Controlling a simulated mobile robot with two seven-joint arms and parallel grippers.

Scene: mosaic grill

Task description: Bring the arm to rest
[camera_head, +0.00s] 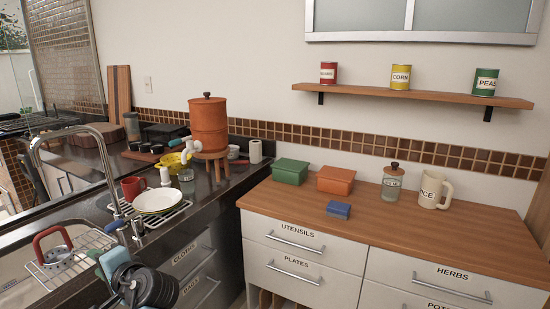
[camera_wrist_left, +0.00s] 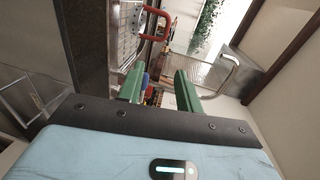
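My left gripper (camera_head: 97,256) is at the lower left of the head view, over the near edge of the counter beside the sink. In the left wrist view its two green fingers (camera_wrist_left: 160,78) stand apart, with nothing between them. The pale blue gripper body fills the bottom of that view. My right gripper is in neither view.
The sink holds a wire rack (camera_head: 88,245) and a red-handled strainer (camera_head: 58,254). The tall faucet (camera_head: 104,150) stands close beyond my gripper. The wooden counter's front (camera_head: 400,228) is clear.

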